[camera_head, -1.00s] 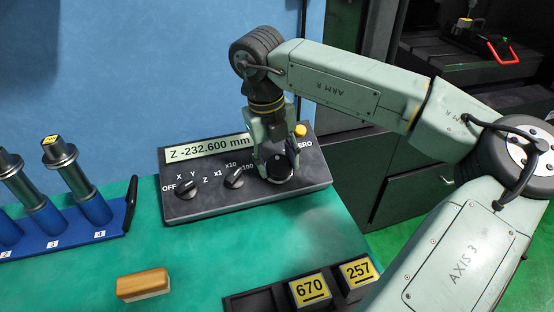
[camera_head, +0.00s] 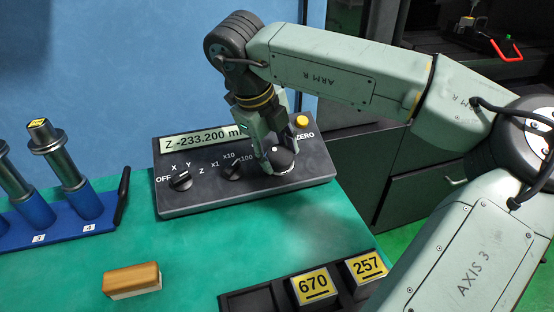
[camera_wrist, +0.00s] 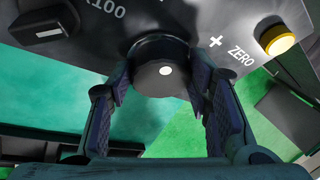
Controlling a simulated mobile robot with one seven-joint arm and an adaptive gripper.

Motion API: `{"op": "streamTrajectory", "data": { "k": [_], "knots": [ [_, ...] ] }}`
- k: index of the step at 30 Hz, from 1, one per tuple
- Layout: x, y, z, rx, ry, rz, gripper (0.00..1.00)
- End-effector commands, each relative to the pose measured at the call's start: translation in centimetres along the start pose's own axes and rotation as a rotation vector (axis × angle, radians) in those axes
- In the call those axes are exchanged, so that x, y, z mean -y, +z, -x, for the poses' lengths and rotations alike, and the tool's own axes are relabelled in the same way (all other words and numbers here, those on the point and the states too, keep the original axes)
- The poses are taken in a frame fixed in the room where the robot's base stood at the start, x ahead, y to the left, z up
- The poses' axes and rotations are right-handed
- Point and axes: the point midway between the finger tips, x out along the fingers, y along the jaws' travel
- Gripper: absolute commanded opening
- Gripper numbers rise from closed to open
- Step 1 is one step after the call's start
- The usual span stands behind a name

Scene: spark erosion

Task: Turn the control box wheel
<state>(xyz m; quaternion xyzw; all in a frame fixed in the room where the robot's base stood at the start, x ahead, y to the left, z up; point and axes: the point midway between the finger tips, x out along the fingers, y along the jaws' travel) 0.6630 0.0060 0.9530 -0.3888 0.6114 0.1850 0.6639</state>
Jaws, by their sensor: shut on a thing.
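The dark control box (camera_head: 215,196) stands on the green table, with a display reading Z -233.200. Its round black wheel (camera_head: 283,160) is at the box's right side, with a pale dot on top; the wheel (camera_wrist: 160,75) also shows in the wrist view. My gripper (camera_head: 268,160) comes down from above and is shut on the wheel, one finger on either side of it. In the wrist view my gripper (camera_wrist: 165,95) has its padded fingers against the wheel's left and right sides. The fingers hide part of the wheel's rim and the end of the display.
Two selector knobs, the axis knob (camera_head: 180,181) and the step knob (camera_head: 232,171), sit left of the wheel. A yellow ZERO button (camera_head: 302,122) is behind it. A wooden block (camera_head: 132,281), blue tool rack (camera_head: 75,228) and black tray (camera_head: 240,300) stand on the table.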

Motion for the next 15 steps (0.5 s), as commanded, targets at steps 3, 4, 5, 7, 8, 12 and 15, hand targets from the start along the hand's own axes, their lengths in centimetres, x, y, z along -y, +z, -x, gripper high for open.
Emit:
{"op": "streamTrajectory", "data": {
  "k": [3,4,5,7,8,12,15],
  "knots": [
    [-0.35,-0.15,-0.74,0.003,-0.04,0.104,0.18],
    [-0.38,-0.16,-0.74,0.006,-0.05,0.131,0.18],
    [-0.42,-0.17,-0.74,0.008,-0.06,0.157,0.18],
    [-0.48,-0.2,-0.74,0.014,-0.085,0.219,0.18],
    [-0.48,-0.22,-0.75,0.016,-0.095,0.245,0.18],
    [-0.59,-0.31,-0.75,0.026,-0.143,0.369,0.18],
    [-0.61,-0.38,-0.77,0.034,-0.178,0.456,0.18]
  ]
}}
